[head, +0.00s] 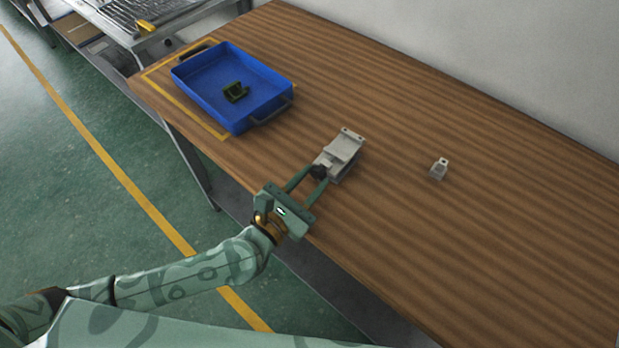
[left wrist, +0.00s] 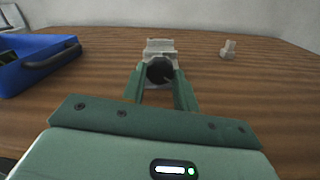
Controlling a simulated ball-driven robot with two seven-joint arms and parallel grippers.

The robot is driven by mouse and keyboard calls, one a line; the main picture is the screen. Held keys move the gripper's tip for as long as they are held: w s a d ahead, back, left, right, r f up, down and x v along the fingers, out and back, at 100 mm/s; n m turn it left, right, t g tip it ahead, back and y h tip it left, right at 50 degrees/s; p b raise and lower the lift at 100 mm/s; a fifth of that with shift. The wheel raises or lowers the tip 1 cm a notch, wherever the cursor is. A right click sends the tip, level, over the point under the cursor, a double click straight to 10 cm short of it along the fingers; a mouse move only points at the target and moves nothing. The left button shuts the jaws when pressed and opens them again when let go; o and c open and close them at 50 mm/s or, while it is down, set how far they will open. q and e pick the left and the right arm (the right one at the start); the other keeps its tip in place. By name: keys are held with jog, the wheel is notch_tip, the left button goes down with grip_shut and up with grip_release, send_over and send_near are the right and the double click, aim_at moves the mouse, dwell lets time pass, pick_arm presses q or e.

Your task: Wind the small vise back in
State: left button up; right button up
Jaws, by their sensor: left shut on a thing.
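The small vise (head: 343,151) is a light grey block on the wooden table, near its front edge. It also shows in the left wrist view (left wrist: 160,46), straight ahead of the fingers. A dark round knob (head: 319,171) is on the vise's near end, and it shows between the fingertips in the left wrist view (left wrist: 160,70). My left gripper (head: 318,173) reaches in from the table's front edge, its green fingers shut on the knob, one on each side. How far the vise's jaws are apart is too small to tell. My right gripper is not in view.
A blue tray (head: 218,108) with a dark green part (head: 235,92) in it stands left of the vise, inside a yellow outline. A small light grey piece (head: 439,168) stands to the right. The table's right side is clear; a wall runs behind.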

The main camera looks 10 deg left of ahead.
pick_arm(q)
jog(key=shift+m, duration=0.6)
jog(key=o, duration=1)
jog(key=v, duration=1.6)
jog(key=shift+s, duration=0.15)
